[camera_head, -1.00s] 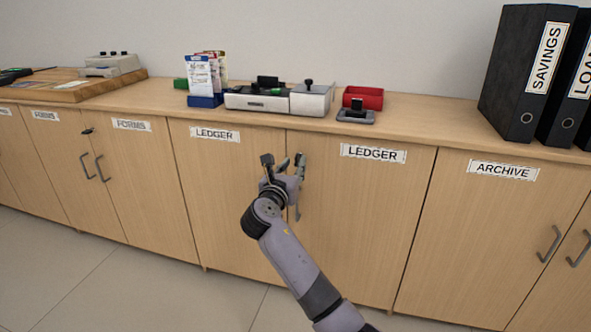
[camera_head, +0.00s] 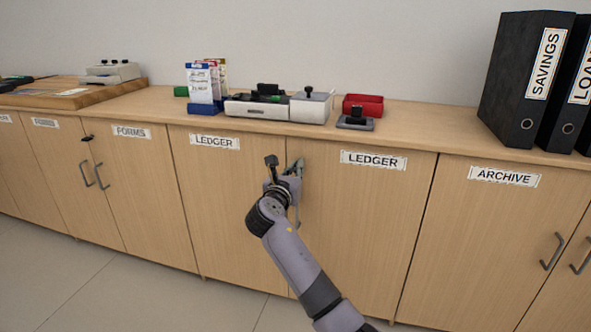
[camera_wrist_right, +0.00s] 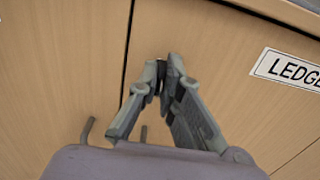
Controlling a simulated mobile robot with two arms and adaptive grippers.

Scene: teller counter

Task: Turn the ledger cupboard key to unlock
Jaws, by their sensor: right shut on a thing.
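The ledger cupboard has a left door (camera_head: 222,190) and a right door (camera_head: 365,220), both closed and each with a LEDGER label. My right gripper (camera_head: 296,167) is at the seam between them, near the top. In the right wrist view my right gripper (camera_wrist_right: 168,78) has its fingertips together on a small dark piece, the key (camera_wrist_right: 174,63), at the right door just beside the seam. Most of the key is hidden by the fingers, so its turn angle cannot be told. My left gripper is not in view.
The ledger door handles (camera_wrist_right: 87,130) stand out below the gripper. The FORMS cupboard (camera_head: 140,185) is to the left, with a dark key (camera_head: 88,138). The ARCHIVE cupboard (camera_head: 490,240) is to the right. The countertop (camera_head: 430,140) holds trays, a stamp and binders.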

